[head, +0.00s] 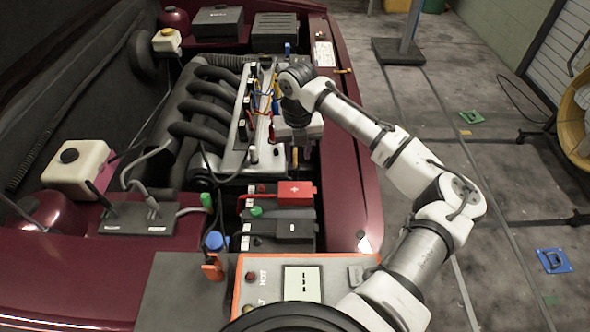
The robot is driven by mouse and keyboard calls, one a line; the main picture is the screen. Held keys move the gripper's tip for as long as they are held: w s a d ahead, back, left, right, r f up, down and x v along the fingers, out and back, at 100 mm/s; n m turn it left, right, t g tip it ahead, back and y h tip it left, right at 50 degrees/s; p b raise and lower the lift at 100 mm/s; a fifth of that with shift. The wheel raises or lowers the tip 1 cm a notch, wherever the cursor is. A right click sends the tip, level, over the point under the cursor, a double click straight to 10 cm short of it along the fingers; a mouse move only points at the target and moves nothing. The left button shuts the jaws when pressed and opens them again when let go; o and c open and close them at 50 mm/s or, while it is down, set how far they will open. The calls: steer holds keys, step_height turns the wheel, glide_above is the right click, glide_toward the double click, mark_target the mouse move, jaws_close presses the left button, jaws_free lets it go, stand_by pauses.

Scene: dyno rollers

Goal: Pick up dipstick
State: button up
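I cannot pick out the dipstick for certain in the head view. A small yellow part (276,90) stands among thin coloured wires on the engine, left of my wrist, and may be its handle. My gripper (295,156) points down over the right side of the engine bay, just behind the red-capped battery (291,193). Its fingers are small and partly hidden, so I cannot tell whether they are open or shut, or whether they touch anything.
Dark curved intake pipes (205,102) fill the bay's middle. A white reservoir (77,166) sits at left. The red fender (352,190) runs under my arm. An orange-framed tester (303,283) stands in front.

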mark_target(295, 157)
steer(key=f, duration=0.1)
steer(key=f+p, duration=0.1)
steer(key=f, duration=0.3)
steer(key=shift+w+a+p, duration=0.1)
steer(key=shift+a+p, duration=0.25)
steer(key=shift+c, duration=0.4)
jaws_close()
